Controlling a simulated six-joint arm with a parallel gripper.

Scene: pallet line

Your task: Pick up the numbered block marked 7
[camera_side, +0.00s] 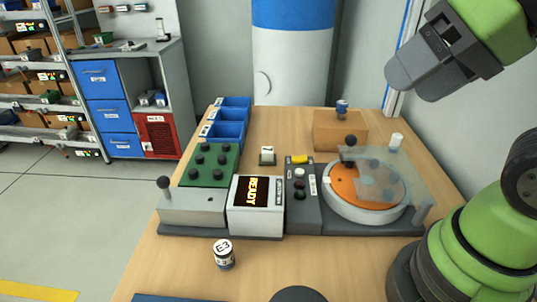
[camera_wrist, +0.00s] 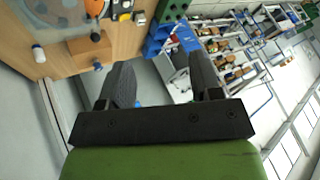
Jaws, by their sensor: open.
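A small white block (camera_side: 267,154) with a dark mark on top stands on the table behind the console with the display. The mark is too small to read for certain. What seems to be the same block (camera_wrist: 140,17) shows small near the top of the wrist view. No clear 7 can be read anywhere. My gripper (camera_side: 412,72) is high at the upper right of the side view, well above the table and far from the block. In the wrist view its two fingers (camera_wrist: 163,84) are spread apart with nothing between them.
On the wooden table (camera_side: 165,262) are a green knobbed tray (camera_side: 209,166), blue bins (camera_side: 226,130), a display console (camera_side: 256,206), an orange turntable (camera_side: 345,190) under a clear cover, and a cardboard box (camera_side: 340,132) bearing a small cylinder. A cylinder marked E3 (camera_side: 224,255) stands in front.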

